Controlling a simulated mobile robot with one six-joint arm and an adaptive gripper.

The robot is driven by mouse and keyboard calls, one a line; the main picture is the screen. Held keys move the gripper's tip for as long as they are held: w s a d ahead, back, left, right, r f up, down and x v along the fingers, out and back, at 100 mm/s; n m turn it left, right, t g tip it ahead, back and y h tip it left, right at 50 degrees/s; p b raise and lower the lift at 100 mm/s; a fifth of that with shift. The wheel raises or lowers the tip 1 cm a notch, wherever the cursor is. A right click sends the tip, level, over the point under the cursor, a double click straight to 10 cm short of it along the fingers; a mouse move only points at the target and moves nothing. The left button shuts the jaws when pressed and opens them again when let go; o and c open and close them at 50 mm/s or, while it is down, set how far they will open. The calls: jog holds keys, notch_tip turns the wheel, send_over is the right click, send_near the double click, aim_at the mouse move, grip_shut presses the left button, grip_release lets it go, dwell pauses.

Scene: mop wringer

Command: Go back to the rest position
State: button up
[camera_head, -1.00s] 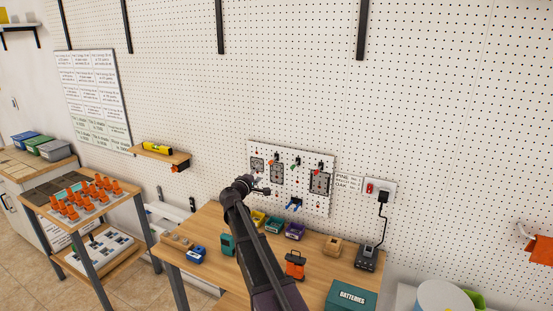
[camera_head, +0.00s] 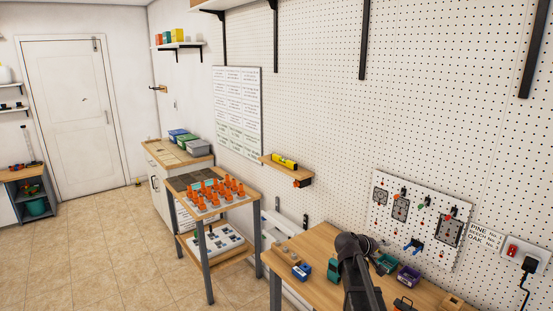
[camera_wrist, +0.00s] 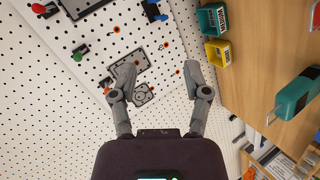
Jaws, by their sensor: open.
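My gripper (camera_wrist: 160,70) is open and empty in the wrist view, its two fingers spread apart. Behind the fingers are the white pegboard panel and the wooden workbench edge. In the head view my arm reaches up over the workbench (camera_head: 322,272), and the gripper end is hard to make out behind the arm. A teal tool (camera_wrist: 295,95) lies on the bench in the wrist view, apart from the fingers.
Small bins stand on the bench, one yellow (camera_wrist: 217,52) and one teal (camera_wrist: 212,18). A cart (camera_head: 254,194) with orange items stands left of the bench. A shelf (camera_head: 287,168) juts from the wall. Tiled floor (camera_head: 110,240) is clear at left.

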jog(key=s+a+f+m+g+y, duration=0.1)
jog(key=s+a+f+g+y, duration=0.2)
jog(key=s+a, duration=0.6)
jog(key=s+a+f+m+g+y, duration=0.1)
jog(key=s+a+f+y, duration=0.6)
jog(key=s, duration=0.8)
jog(key=shift+s+a+f+g+y+b, duration=0.25)
jog(key=shift+a+f+g+y+b, duration=0.2)
jog(key=shift+a+g, duration=0.65)
